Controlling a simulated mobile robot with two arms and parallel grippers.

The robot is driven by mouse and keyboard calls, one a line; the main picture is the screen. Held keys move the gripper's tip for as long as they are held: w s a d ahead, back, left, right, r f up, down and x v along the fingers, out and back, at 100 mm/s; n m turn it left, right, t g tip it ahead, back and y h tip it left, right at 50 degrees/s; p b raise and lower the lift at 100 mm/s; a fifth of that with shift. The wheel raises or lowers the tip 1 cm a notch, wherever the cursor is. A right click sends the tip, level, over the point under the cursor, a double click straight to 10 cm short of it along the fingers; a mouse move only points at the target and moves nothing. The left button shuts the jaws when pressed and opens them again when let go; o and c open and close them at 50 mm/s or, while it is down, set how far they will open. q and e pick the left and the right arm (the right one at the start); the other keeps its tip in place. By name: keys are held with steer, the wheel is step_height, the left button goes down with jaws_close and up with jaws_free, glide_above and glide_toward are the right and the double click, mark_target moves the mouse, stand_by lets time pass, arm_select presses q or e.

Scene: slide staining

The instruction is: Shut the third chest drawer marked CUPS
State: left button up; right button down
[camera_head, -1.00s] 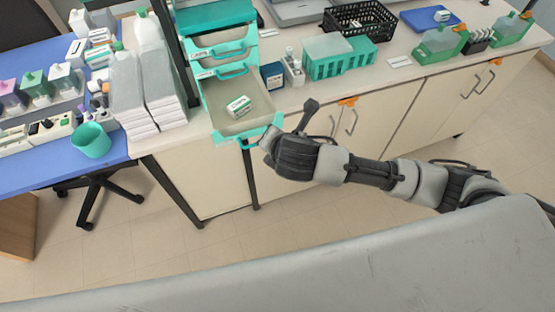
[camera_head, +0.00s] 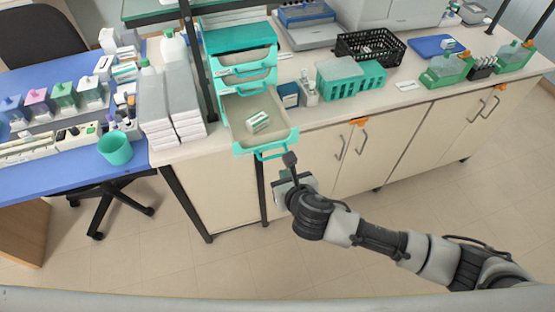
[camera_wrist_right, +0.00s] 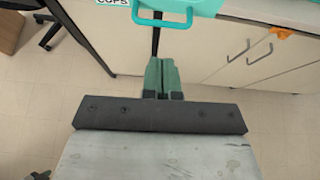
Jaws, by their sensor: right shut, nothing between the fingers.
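The third chest drawer (camera_head: 237,125) is pulled out of the teal chest (camera_head: 238,38), with a small white-and-green box (camera_head: 257,122) inside. Its teal handle (camera_head: 272,155) faces me. In the right wrist view the CUPS label (camera_wrist_right: 112,2) and part of the handle (camera_wrist_right: 172,8) show at the top edge. My right gripper (camera_head: 278,178) is just in front of and below the handle, apart from it. Its fingers (camera_wrist_right: 163,68) are shut and empty. My left gripper is out of view.
The two drawers above look slightly open. Stacked white boxes (camera_head: 172,105) stand left of the chest; a blue box (camera_head: 288,95) and a teal rack (camera_head: 340,82) stand right. Cabinet doors (camera_head: 330,150) lie below the worktop. The floor in front is clear.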

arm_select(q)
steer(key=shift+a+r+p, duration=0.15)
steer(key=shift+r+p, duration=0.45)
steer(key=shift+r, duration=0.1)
arm_select(e)
steer(key=r+x, duration=0.1)
steer(key=x, duration=0.6)
steer(key=shift+w, duration=0.25)
steer(key=shift+w+a, duration=0.15)
